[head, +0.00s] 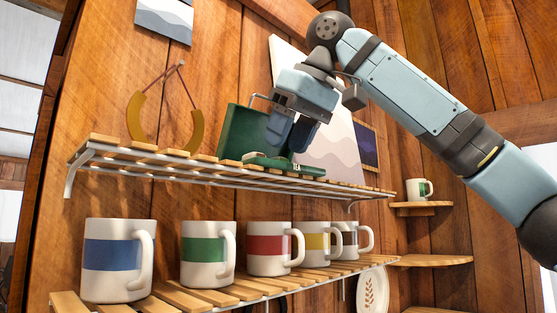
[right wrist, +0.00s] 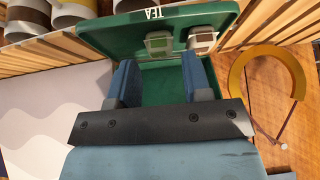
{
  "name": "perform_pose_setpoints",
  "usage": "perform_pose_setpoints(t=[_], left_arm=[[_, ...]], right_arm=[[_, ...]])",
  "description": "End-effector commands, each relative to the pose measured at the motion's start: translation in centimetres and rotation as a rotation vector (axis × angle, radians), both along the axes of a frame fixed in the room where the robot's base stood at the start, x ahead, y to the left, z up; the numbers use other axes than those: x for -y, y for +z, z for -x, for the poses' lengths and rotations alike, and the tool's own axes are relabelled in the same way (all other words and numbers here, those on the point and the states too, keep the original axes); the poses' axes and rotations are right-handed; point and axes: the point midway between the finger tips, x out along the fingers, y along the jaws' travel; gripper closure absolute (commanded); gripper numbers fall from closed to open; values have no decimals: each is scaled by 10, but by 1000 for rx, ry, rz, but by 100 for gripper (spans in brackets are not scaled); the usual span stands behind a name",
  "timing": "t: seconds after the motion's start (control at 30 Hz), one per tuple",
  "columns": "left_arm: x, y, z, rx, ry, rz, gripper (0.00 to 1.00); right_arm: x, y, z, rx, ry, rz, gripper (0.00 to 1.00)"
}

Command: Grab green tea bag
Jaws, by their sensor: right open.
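A green tea box (head: 240,132) with its lid raised stands on the upper slatted shelf; "TEA" is written on its front. The right wrist view looks down into the box (right wrist: 110,38). Two tea bags lie inside near its front wall: one with a pale greenish label (right wrist: 158,43) and one with a brown label (right wrist: 203,38). My right gripper (head: 289,136) is over the box, pointing down. In the right wrist view, its two fingers (right wrist: 160,78) are apart with nothing between them, and the bags lie just beyond the fingertips. My left gripper is in neither view.
Several striped mugs, including a blue one (head: 118,255) and a green one (head: 207,250), stand on the lower shelf. A yellow horseshoe-shaped ornament (head: 197,130) hangs left of the box. The upper shelf's left part is clear.

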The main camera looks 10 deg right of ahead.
Motion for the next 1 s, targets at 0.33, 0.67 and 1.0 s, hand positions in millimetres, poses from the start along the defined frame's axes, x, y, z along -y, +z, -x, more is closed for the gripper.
perform_pose_setpoints(t=[0.33,0.67,1.0], left_arm=[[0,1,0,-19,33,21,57],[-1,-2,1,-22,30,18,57],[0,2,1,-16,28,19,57]], right_arm=[[-12,-28,-16,-3,1,1,55],[-12,-31,-16,-7,1,4,93],[-13,-32,-16,-10,2,7,93]])
